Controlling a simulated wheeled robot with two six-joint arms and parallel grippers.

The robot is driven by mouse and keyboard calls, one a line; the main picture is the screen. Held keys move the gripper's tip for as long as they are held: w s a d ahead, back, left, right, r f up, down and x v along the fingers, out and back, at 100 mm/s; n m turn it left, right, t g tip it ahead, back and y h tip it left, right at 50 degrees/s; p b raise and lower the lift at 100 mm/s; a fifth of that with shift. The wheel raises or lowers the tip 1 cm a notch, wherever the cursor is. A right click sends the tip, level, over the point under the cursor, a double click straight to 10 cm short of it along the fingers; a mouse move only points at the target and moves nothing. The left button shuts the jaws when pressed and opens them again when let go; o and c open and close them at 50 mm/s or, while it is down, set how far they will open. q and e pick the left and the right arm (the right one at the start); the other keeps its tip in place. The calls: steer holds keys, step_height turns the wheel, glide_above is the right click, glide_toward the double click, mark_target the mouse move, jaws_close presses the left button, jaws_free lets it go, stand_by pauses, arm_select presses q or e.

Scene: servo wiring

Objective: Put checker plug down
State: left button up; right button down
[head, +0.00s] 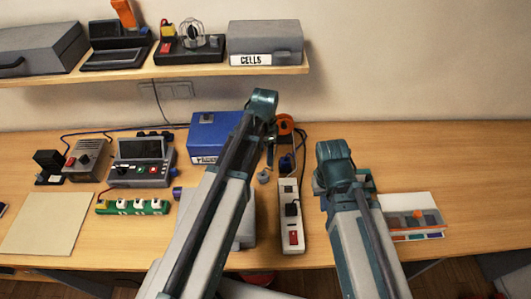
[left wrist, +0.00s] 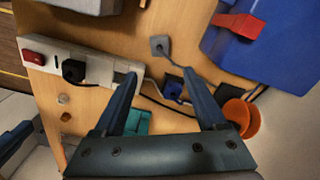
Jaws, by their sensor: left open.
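My left gripper (head: 271,142) is over the back of the table, beside the far end of the power strip (head: 291,232). In the left wrist view its two fingers (left wrist: 160,78) are apart, with nothing held between them. A small grey plug-like piece (left wrist: 159,45) with a grey cable lies on the table beyond the fingers, apart from the strip. It also shows in the head view (head: 263,178). I cannot tell for sure that it is the checker plug. My right gripper (head: 343,183) is right of the strip; its own arm hides its fingertips.
A blue box (head: 210,137) stands behind the left arm. A black plug (head: 292,209) sits in the strip. A small blue piece (left wrist: 173,90) and an orange round object (left wrist: 240,115) lie close by.

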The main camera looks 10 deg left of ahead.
arm_select(q)
steer(key=s+d+n, duration=0.3)
steer(key=s+d, duration=0.2)
steer(key=s, duration=0.2)
steer(key=s+d+n+y, duration=0.1)
steer(key=s+d+n, duration=0.2)
steer(key=s, duration=0.5)
steer(key=shift+d, duration=0.85)
